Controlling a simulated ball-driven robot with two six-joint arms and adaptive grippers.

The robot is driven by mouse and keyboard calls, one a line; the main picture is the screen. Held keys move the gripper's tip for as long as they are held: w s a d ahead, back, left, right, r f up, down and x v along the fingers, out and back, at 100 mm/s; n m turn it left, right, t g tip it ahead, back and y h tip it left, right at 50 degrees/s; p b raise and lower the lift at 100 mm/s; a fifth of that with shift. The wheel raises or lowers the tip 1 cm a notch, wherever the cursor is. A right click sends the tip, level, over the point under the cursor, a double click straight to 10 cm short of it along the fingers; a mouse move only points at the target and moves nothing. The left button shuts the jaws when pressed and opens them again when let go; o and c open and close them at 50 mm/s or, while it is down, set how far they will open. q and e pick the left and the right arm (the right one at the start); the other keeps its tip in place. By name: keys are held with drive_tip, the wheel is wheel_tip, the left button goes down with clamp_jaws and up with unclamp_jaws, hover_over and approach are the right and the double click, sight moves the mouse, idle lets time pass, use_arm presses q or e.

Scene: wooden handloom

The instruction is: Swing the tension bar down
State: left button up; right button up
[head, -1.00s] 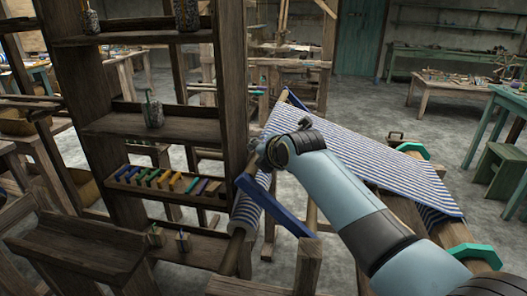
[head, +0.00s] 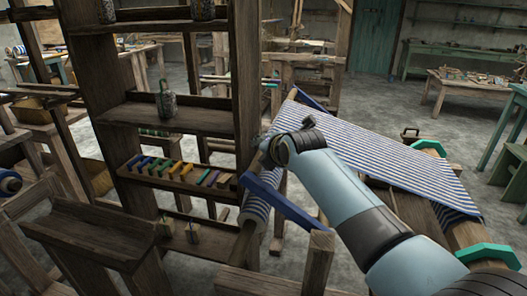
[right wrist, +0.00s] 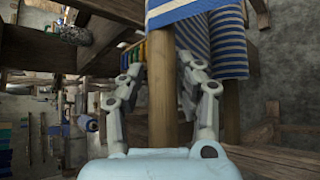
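The tension bar is a plain wooden bar (right wrist: 162,110) that runs lengthwise between my right gripper's fingers in the right wrist view. In the head view a blue side arm (head: 282,203) slants from its near end to the loom frame. My right gripper (right wrist: 162,75) has one finger close against each side of the bar and looks shut on it. In the head view my right wrist covers most of the bar and the fingertips. Blue-and-white striped cloth (head: 385,158) stretches over the loom behind my arm. My left gripper is not in view.
A dark wooden shelf (head: 170,113) with jars and a row of coloured pieces (head: 175,170) stands close left of the bar. A loom post (head: 318,262) rises at the near side. Grey floor is open at the back right.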

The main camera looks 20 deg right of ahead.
drive_tip(key=shift+o, duration=1)
drive_tip(key=shift+s+f, duration=0.1)
drive_tip(key=v, duration=1.2)
drive_tip(key=shift+d, duration=0.1)
